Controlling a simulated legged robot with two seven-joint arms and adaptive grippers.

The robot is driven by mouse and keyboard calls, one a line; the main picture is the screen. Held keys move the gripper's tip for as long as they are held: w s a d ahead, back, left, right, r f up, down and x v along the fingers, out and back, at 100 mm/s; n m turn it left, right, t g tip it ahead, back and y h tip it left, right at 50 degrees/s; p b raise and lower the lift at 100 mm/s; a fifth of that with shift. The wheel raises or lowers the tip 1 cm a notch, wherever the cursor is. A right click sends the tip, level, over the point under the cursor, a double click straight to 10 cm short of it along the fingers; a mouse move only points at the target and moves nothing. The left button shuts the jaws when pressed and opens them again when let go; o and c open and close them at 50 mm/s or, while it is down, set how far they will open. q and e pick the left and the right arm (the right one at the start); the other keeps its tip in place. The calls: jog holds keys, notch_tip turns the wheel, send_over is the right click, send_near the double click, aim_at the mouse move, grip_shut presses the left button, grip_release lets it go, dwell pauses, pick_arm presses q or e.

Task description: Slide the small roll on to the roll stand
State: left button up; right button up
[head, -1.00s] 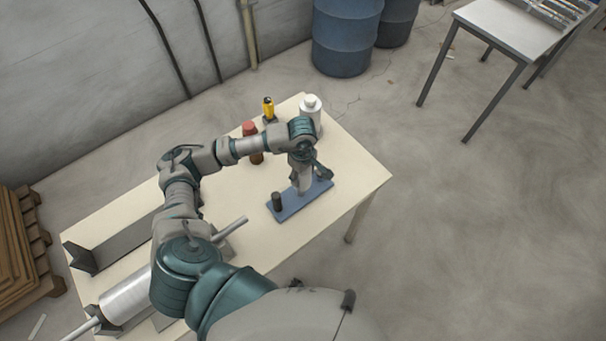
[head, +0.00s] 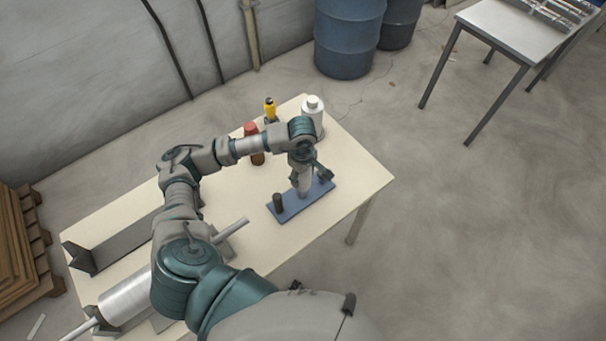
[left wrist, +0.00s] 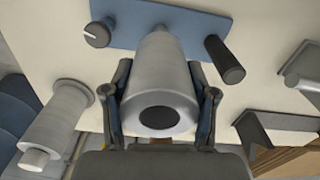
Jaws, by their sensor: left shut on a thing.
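The small roll (head: 304,184) is a silver cylinder, held upright over the blue plate of the roll stand (head: 291,211). In the left wrist view the roll (left wrist: 160,80) shows a dark round hole in its near end. Its far end is close to the plate (left wrist: 185,28), where a bit of grey metal shows. I cannot tell whether the roll is around a post or touches the plate. A dark peg (left wrist: 224,58) and a slotted round part (left wrist: 97,33) stand on either side. My left gripper (left wrist: 160,105) is shut on the roll. My right gripper is out of view.
A white bottle (head: 312,112), a red-topped item (head: 252,130) and a yellow-handled tool (head: 269,106) stand at the table's back. A large silver roll (head: 124,294) with a shaft lies at front left. The table (head: 352,172) is bare right of the stand.

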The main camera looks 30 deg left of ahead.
aim_at(302, 180)
pick_arm(q)
jog(key=shift+b, duration=0.3)
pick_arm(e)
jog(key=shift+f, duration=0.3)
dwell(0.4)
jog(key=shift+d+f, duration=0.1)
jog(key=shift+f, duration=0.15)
pick_arm(q)
jog(key=shift+b, duration=0.35)
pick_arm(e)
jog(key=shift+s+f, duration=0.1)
pick_arm(q)
jog(key=shift+f, duration=0.2)
jog(key=shift+f+b, duration=0.45)
jog(key=shift+b, duration=0.05)
jog(key=shift+f, duration=0.2)
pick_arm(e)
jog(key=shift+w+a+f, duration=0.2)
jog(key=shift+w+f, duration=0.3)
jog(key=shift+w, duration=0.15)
pick_arm(q)
jog(key=shift+f+b, duration=0.6)
jog(key=shift+b, duration=0.15)
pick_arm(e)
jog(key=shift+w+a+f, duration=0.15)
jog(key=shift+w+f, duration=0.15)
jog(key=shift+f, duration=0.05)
